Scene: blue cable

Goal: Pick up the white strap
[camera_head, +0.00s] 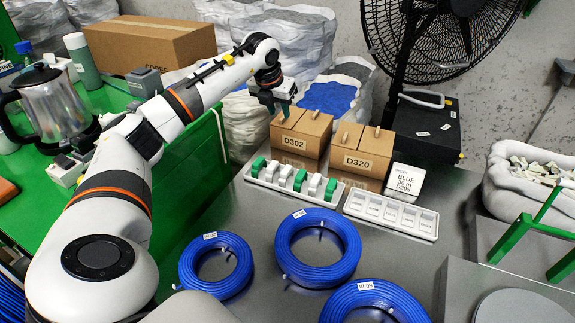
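Several white pieces (286,172) that look like the white straps stand in a white tray (262,181) in front of the D302 box, in a row with green pieces (299,180). They are small, and their exact shape is hard to make out. My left gripper (277,108) hangs over the top left of the D302 box (293,143), behind and above the tray and apart from the white pieces. Its fingertips are small and dark, and whether they are apart or closed is unclear. My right gripper is not in view.
An empty-looking white tray (390,214) lies to the right, before the D320 box (358,163) and a white labelled box (404,182). Blue cable coils (318,249) lie in front on the grey table. A kettle (52,105) stands at left; a black fan (440,40) is behind.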

